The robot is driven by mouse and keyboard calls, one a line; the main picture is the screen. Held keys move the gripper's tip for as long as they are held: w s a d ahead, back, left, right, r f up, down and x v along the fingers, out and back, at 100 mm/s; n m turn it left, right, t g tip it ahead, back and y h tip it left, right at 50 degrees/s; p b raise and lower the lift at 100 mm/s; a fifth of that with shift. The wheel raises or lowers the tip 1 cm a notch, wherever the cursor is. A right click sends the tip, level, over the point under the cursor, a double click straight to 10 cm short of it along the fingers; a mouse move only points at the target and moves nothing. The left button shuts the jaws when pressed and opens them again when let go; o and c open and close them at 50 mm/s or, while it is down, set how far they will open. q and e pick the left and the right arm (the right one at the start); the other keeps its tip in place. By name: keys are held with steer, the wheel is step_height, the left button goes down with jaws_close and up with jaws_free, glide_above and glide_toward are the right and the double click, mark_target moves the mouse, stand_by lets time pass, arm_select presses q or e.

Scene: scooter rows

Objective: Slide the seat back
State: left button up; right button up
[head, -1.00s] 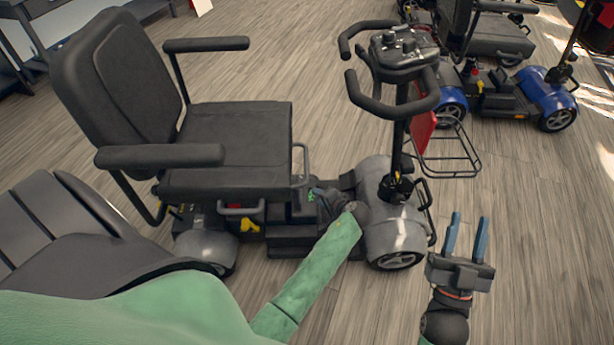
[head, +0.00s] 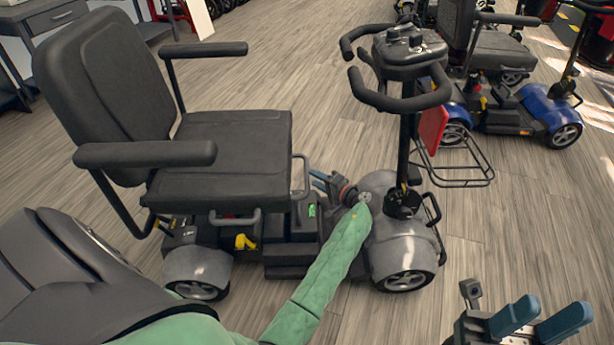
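The black padded seat (head: 225,150) with backrest and armrests sits on the grey and black scooter. A grey loop handle (head: 303,178) stands at the seat's front edge, and another grey loop (head: 236,219) is under its near side. A yellow lever (head: 245,242) is lower on the base. My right gripper (head: 550,310) is open and empty at the lower right.
The tiller with handlebars (head: 405,85) and a grey front cover (head: 395,240) stand right of my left gripper. A blue scooter (head: 500,105) is behind at the upper right. Open wood floor lies behind the seat.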

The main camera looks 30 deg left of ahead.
arm_select(q)
steer(key=x, duration=0.5)
jaws_close()
